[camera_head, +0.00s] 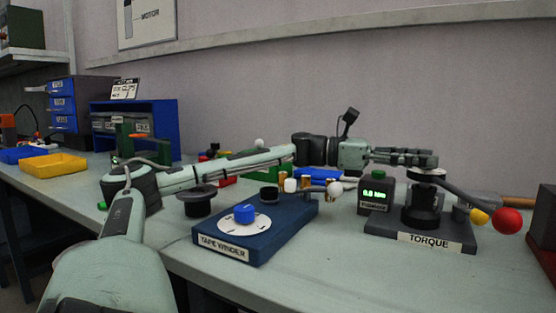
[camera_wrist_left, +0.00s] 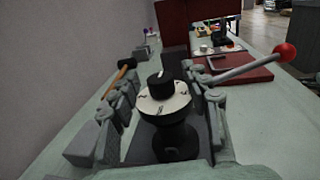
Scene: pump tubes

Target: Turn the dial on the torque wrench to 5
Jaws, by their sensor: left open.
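The torque wrench stand (camera_head: 440,240) is a dark grey base labelled TORQUE at the right of the head view. It carries a black post (camera_head: 423,205) and a lever ending in a red ball (camera_head: 507,221). In the left wrist view a black knob (camera_wrist_left: 160,82) sits on a white dial disc (camera_wrist_left: 164,103); its marks are too small to read. My left gripper (camera_head: 425,160) is open above the post. In the left wrist view its fingers (camera_wrist_left: 165,88) stand on either side of the dial, apart from the knob. My right gripper is not in view.
A green-lit display box (camera_head: 375,193) stands just left of the post. A dark block (camera_head: 543,217) is at the right edge. The bench front right is clear.

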